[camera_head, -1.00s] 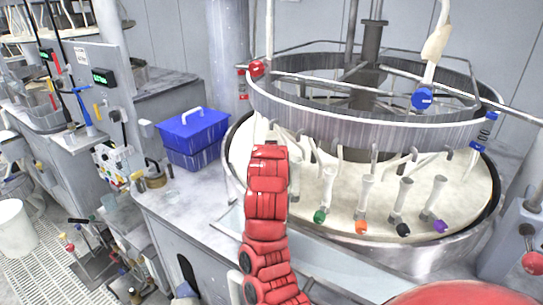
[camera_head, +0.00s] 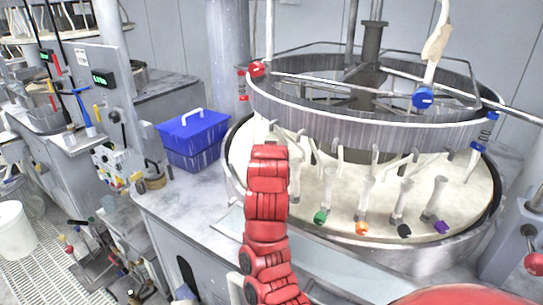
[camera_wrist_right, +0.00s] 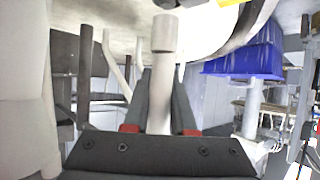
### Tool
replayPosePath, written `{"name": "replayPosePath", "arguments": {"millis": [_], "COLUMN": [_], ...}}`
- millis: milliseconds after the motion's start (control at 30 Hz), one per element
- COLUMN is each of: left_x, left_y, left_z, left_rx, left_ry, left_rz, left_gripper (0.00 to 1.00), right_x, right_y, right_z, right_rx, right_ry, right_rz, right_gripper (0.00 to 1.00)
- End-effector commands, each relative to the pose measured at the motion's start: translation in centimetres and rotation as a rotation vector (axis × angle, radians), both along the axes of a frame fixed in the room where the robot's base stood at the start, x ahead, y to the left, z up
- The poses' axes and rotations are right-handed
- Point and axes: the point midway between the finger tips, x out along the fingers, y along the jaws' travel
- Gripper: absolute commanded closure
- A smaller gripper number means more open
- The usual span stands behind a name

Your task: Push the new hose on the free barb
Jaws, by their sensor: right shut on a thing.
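In the right wrist view my right gripper (camera_wrist_right: 160,122) is shut on a pale, upright hose (camera_wrist_right: 161,75) with a wider collar at its upper end. In the head view a red arm of mine (camera_head: 267,200) reaches to the near left side of the ring (camera_head: 370,130); its gripper is hidden behind the wrist. Several short, bent outlets hang under the ring, with pale tubes below them. Which barb is free is not clear. A pale tube (camera_wrist_right: 112,65) stands beside the held hose, apart from it. My left gripper is not in view.
Pale tubes with green (camera_head: 320,217), orange (camera_head: 362,228), black (camera_head: 404,230) and purple (camera_head: 441,226) ends stand over the round platen (camera_head: 470,200). A blue box (camera_head: 195,135) stands on the bench to the left; it also shows in the wrist view (camera_wrist_right: 245,50).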

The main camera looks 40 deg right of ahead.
Motion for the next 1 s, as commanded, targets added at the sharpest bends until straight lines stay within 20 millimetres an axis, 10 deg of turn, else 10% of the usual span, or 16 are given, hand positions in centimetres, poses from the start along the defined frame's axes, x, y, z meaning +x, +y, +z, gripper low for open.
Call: {"name": "replayPosePath", "arguments": {"millis": [1000], "left_x": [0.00], "left_y": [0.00], "left_z": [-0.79], "left_rx": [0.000], "left_ry": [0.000], "left_rz": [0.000], "left_gripper": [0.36], "right_x": [-0.03], "right_y": [-0.04], "right_z": [-0.30], "right_rx": [0.000], "right_ry": [0.001], "right_rz": [-0.001], "right_gripper": [1.00]}}
